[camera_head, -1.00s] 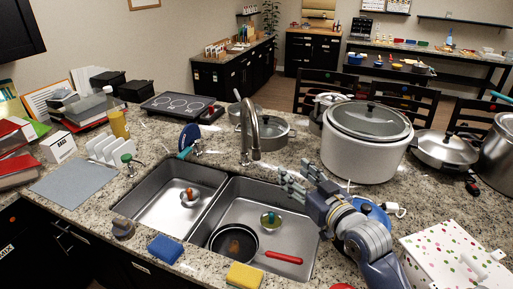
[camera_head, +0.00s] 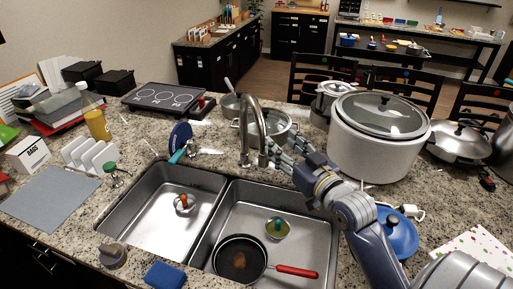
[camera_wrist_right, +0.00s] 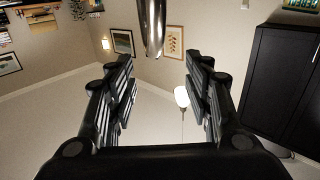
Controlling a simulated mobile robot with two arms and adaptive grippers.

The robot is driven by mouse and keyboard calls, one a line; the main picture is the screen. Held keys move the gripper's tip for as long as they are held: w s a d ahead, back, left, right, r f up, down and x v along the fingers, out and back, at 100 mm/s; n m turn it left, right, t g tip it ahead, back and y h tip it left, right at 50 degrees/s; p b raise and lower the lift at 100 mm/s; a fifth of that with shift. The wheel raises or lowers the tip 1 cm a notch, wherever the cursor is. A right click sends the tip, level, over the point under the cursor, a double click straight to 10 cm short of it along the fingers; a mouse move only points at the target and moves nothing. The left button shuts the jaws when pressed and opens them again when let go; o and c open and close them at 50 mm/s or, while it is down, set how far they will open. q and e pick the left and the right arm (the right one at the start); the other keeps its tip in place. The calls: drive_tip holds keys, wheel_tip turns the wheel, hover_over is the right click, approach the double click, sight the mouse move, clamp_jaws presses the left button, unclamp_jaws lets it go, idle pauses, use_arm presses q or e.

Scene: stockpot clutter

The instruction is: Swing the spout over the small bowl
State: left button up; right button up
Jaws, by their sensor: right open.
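The metal faucet spout (camera_head: 258,122) arches up behind the sink, and its tip hangs near the divider between the basins. A small metal bowl (camera_head: 184,209) with an orange-brown item sits in the left basin. A small yellowish round dish or lid (camera_head: 277,233) with a teal item lies in the right basin. My right gripper (camera_head: 278,152) is open beside the spout's lower end, at its right. In the right wrist view the spout (camera_wrist_right: 152,25) shows at the top between the spread fingers (camera_wrist_right: 160,85), with nothing gripped. My left gripper is out of view.
A black pan (camera_head: 240,259) with a red handle lies in the right basin. A large white cooker (camera_head: 375,145) stands right of my arm. A steel pot (camera_head: 275,122) sits behind the spout. A blue lid (camera_head: 397,236) and blue sponge (camera_head: 164,275) lie on the counter.

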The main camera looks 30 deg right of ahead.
wheel_tip(320, 180, down, 2)
drive_tip(key=s+f+b, duration=0.1)
drive_tip(key=s+b, duration=0.1)
drive_tip(key=b, duration=0.5)
approach(264, 153)
drive_tip(key=shift+w+b, duration=0.55)
drive_tip(key=shift+b, duration=0.15)
drive_tip(key=w+p, duration=0.1)
drive_tip(key=w, duration=0.2)
drive_tip(key=w+d, duration=0.1)
drive_tip(key=w, duration=0.2)
drive_tip(key=w+f+p, duration=0.1)
drive_tip(key=w, duration=0.2)
drive_tip(key=shift+d+p, duration=0.25)
drive_tip(key=shift+p, duration=0.1)
drive_tip(key=shift+w+f, duration=0.1)
drive_tip(key=shift+w, duration=0.55)
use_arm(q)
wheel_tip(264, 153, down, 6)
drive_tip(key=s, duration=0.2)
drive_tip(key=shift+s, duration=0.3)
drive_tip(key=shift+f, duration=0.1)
use_arm(e)
drive_tip(key=shift+c, duration=0.6)
clamp_jaws()
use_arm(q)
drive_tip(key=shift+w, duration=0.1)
